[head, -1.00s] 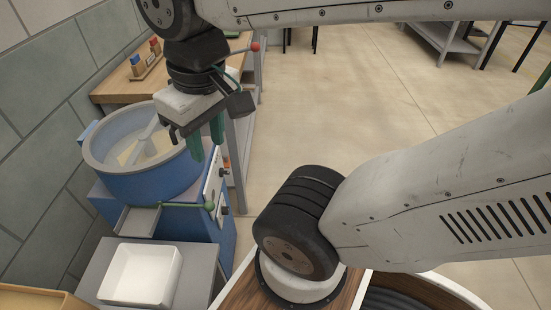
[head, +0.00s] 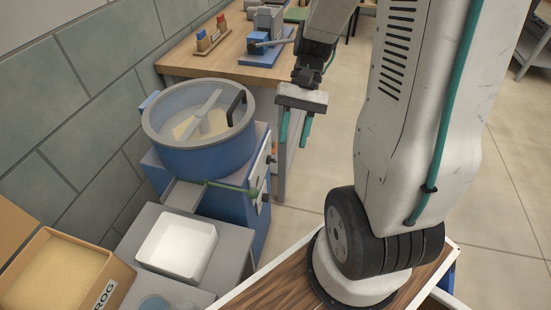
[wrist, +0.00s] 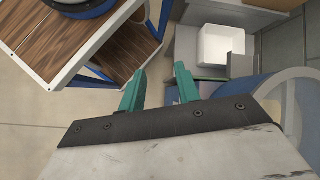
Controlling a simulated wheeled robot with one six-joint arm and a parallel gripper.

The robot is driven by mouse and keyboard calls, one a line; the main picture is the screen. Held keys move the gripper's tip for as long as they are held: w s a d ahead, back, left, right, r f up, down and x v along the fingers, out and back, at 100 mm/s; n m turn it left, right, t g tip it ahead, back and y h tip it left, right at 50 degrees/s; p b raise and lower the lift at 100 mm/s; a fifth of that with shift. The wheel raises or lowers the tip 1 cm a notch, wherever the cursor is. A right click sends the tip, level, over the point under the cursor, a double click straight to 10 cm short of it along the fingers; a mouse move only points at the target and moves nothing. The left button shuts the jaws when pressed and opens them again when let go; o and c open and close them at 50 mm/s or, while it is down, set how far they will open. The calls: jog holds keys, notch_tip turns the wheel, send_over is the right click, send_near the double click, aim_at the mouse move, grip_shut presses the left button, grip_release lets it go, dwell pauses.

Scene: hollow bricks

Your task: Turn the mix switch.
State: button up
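The blue mixer (head: 205,160) stands at the left with a round bowl on top and a black handle on its rim. A pale panel (head: 260,165) on its right side carries two dark knobs, an upper one (head: 269,159) and a lower one (head: 265,197). I cannot tell which is the mix switch, as labels are unreadable. My gripper (head: 296,143) is to the right of the panel, fingers pointing down, apart from the knobs. In the wrist view my gripper (wrist: 159,78) has its teal fingers apart with nothing between them. The mixer there is partly hidden.
A cardboard box (head: 55,275) is at lower left. A wooden table (head: 215,58) with a blue tool stands behind. Open floor lies right.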

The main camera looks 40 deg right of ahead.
jog(key=w+d+f+m+t+y, duration=0.2)
jog(key=f+m+y, duration=0.15)
jog(key=f, duration=0.25)
jog(key=w+d+f+m+t+y, duration=0.1)
jog(key=w+d+f+m+y, duration=0.2)
jog(key=f, duration=0.4)
jog(key=m+t+h, duration=0.2)
jog(key=m+t, duration=0.6)
jog(key=t, duration=0.8)
send_near(271, 160)
jog(key=d+f, duration=0.1)
jog(key=f, duration=0.1)
jog(key=x, duration=0.8)
jog(key=shift+w+d, duration=0.2)
jog(key=shift+d, duration=0.1)
jog(key=shift+c, duration=0.3)
grip_shut()
